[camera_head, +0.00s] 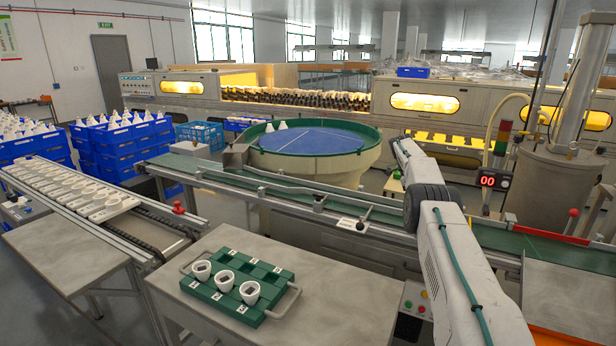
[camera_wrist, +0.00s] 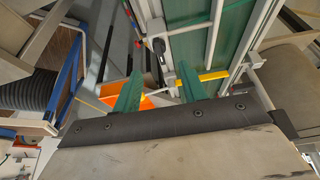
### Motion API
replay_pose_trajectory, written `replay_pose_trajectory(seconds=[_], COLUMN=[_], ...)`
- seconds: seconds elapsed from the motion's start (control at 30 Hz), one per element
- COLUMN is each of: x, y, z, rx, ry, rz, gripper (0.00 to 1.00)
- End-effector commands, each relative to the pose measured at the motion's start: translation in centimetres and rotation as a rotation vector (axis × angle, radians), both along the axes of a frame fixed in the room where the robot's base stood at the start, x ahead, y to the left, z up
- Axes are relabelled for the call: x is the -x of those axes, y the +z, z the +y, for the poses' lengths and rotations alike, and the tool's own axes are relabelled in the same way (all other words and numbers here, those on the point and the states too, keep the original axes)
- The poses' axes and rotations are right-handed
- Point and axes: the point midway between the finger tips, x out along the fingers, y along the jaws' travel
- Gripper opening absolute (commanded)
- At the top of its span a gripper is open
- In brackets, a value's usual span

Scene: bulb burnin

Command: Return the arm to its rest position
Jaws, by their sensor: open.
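My white arm (camera_head: 455,270) reaches up from the lower right of the head view, with a dark joint at its middle. Its upper link leans away over the green conveyor. My gripper cannot be made out in the head view. In the wrist view, my gripper (camera_wrist: 158,75) shows two green fingers set well apart, with nothing held between them. Beyond the fingers are an orange object (camera_wrist: 150,101) and the frame of a green belt (camera_wrist: 222,35); how far off they are I cannot tell.
A green tray (camera_head: 206,291) with several slots holds three white ring-like parts on the front table (camera_head: 330,255). A conveyor (camera_head: 300,192) runs across behind it, with a round blue-floored feeder (camera_head: 310,140) beyond. A rail of white holders (camera_head: 75,187) is at left. A red "00" display (camera_head: 488,181) stands right.

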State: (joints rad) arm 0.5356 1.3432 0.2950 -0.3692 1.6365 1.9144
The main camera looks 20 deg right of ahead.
Motion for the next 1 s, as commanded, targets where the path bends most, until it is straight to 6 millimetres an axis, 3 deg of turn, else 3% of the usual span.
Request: replay_pose_trajectory(seconds=[0.17, 0.27, 0.4, 0.57, 0.77, 1.0], x=[-0.3, -0.9, -1.5, -0.8, 2.2, 8.7], y=[0.9, 3.3, 9.0, 15.5, 22.4, 28.5], z=[0.4, 1.9, 5.6, 11.0, 18.1, 26.6], rx=[-0.005, -0.024, -0.072, -0.133, -0.197, -0.261], ry=[0.021, 0.087, 0.256, 0.479, 0.755, 1.087], rz=[-0.001, -0.001, 0.003, 0.014, 0.026, 0.041], gripper=[0.42, 0.42, 0.42, 0.42, 0.42, 0.42])
